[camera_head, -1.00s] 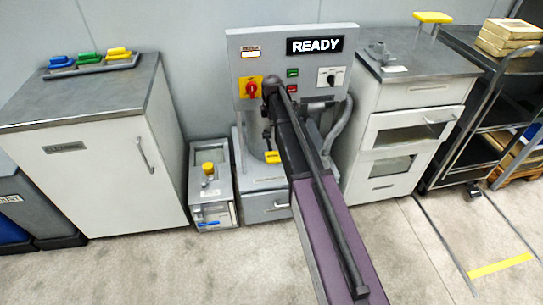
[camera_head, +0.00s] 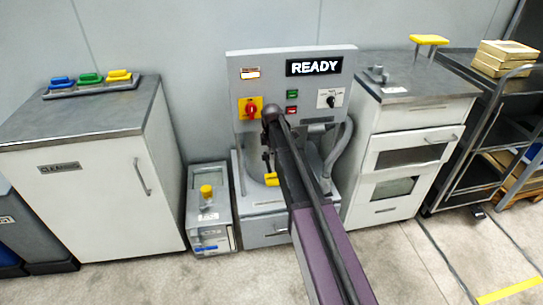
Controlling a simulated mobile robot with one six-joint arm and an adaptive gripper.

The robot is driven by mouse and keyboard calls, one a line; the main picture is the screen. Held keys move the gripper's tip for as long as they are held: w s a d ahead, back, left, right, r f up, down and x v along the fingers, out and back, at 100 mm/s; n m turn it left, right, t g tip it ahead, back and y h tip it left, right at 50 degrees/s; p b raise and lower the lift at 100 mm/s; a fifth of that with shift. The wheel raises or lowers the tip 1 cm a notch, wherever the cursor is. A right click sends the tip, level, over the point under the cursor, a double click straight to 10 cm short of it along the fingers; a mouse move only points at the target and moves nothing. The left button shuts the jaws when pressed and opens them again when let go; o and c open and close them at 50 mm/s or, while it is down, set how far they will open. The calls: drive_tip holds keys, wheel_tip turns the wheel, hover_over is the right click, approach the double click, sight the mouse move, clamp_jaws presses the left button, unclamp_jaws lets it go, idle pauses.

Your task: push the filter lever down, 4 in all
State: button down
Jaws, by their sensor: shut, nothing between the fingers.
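The grey machine (camera_head: 236,68) stands against the wall, with a READY sign (camera_head: 314,67) on its panel. A yellow handle (camera_head: 271,180) shows low on its front, partly behind my arm; I take it for the filter lever, but no label can be read. My arm reaches in from the bottom and hides much of the machine's middle. My gripper (camera_head: 267,160) is a small dark shape below the wrist, just above the yellow handle. It is shut and holds nothing. I cannot tell whether it touches the handle.
The panel has a red knob on yellow (camera_head: 251,109). A small grey unit with a yellow knob (camera_head: 207,191) stands at left, beside a white cabinet (camera_head: 90,205). A cabinet with drawers (camera_head: 400,155) and a black cart (camera_head: 470,150) stand at right. The front floor is clear.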

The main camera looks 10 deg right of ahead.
sight(271, 179)
drive_tip(key=shift+f+b, duration=5.1)
drive_tip(key=shift+f, duration=0.3)
